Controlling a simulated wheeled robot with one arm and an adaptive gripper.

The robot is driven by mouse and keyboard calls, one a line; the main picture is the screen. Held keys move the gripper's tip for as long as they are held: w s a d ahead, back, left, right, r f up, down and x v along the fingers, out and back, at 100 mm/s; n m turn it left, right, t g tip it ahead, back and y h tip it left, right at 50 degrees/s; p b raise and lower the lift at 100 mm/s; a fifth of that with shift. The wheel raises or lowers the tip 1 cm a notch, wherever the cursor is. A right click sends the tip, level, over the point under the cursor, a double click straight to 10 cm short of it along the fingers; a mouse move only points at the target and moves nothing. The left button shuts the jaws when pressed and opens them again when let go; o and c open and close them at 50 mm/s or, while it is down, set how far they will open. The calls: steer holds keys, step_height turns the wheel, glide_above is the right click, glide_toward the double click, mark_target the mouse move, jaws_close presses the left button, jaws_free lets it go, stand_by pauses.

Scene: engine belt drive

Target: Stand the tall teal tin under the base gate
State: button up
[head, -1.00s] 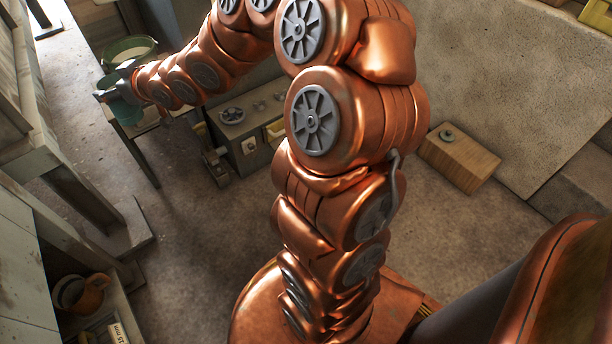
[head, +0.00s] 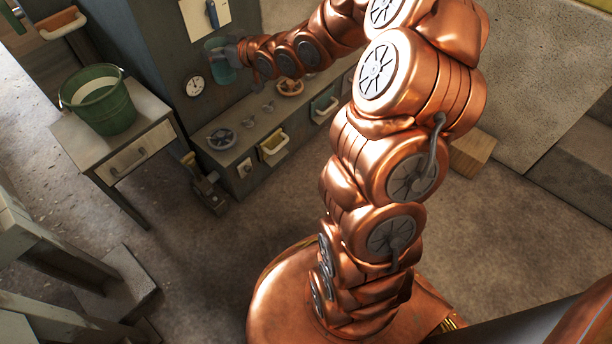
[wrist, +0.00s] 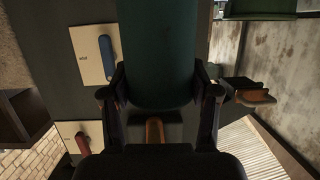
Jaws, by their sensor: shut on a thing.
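My gripper (head: 234,52) is shut on the tall teal tin (head: 214,46), holding it in front of the dark upright panel (head: 160,40), above the shelf. In the wrist view my gripper's fingers (wrist: 160,95) sit on both sides of the tin (wrist: 160,50), which fills the middle and hides much behind it. A pale plate with a blue handle (wrist: 106,55) is left of the tin, and a pale plate with a red handle (wrist: 82,142) is lower left. I cannot tell which part is the base gate.
A dial (head: 195,86) is on the panel. A green bucket (head: 104,100) stands on a table at left.

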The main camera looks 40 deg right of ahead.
steer(key=s+d+f+y, duration=0.1)
steer(key=s+d+f, duration=0.2)
steer(key=d+f, duration=0.7)
steer(key=s+d+f, duration=0.2)
steer(key=d+f, duration=0.7)
steer(key=f, duration=0.3)
steer(key=s+d+f+n+g+y, duration=0.1)
steer(key=s+d+f+n+y, duration=0.15)
steer(key=s+f, duration=1.55)
steer(key=s+a+f+n+g, duration=0.1)
steer(key=s+a+f, duration=0.65)
steer(key=s, duration=0.25)
steer(key=shift+y, duration=0.45)
steer(key=shift+w+a+f+b, duration=0.1)
steer(key=shift+w+f+b, duration=0.95)
steer(key=shift+w, duration=1.55)
steer(key=shift+w+a+f+b, duration=0.1)
steer(key=shift+w+f+b, duration=1)
steer(key=shift+w, duration=1.5)
steer(key=shift+w+f+b, duration=0.9)
steer(key=shift+w+b, duration=0.3)
steer(key=shift+w, duration=1.4)
steer(key=shift+f, duration=0.1)
